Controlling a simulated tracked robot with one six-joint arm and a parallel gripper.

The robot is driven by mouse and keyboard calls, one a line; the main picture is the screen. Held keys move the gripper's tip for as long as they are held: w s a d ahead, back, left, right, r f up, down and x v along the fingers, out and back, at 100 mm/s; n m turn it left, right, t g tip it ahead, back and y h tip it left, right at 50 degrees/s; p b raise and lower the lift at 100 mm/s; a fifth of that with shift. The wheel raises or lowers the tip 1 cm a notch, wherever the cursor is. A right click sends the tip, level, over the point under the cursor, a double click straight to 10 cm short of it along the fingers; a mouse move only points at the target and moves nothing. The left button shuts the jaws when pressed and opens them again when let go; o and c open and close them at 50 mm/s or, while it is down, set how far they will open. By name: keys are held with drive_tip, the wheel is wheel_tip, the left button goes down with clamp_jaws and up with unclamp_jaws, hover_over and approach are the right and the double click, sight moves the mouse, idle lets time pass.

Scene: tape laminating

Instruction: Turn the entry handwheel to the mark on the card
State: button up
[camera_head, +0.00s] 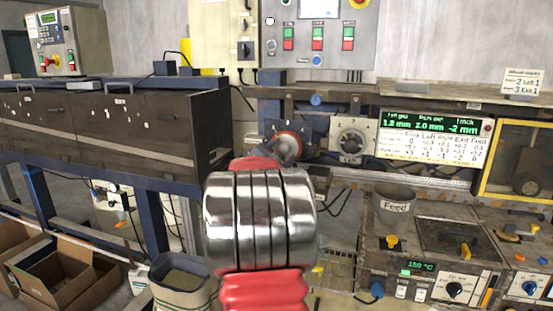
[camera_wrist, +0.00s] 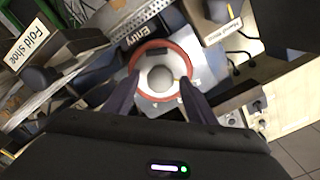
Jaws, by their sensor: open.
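The entry handwheel (camera_wrist: 161,50) has a red-orange rim and a pale round hub, beside a black "Entry" label (camera_wrist: 130,38) in the wrist view. In the head view the handwheel (camera_head: 291,133) is partly hidden by my gripper (camera_head: 287,152). In the wrist view my gripper (camera_wrist: 160,79) is open, its dark fingers on either side of the hub. I cannot tell whether they touch the wheel. A small white card (camera_head: 523,82) headed "Wheel marks" stands at the upper right; its small print is only partly legible. The wheel's pointer position is unclear.
Another dial (camera_head: 351,140) on a light plate is right of the handwheel. A green-lit display (camera_head: 434,125) reads 1.2 mm, 2.0 mm and -2 mm above a table. A "Fold shoe" label (camera_wrist: 28,45) is left in the wrist view. A "Feed" container (camera_head: 395,222) stands lower right.

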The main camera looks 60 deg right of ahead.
drive_tip(key=s+a, duration=0.2)
drive_tip(key=a, duration=1.1)
drive_tip(key=shift+a, duration=0.25)
drive_tip(key=shift+f, duration=0.1)
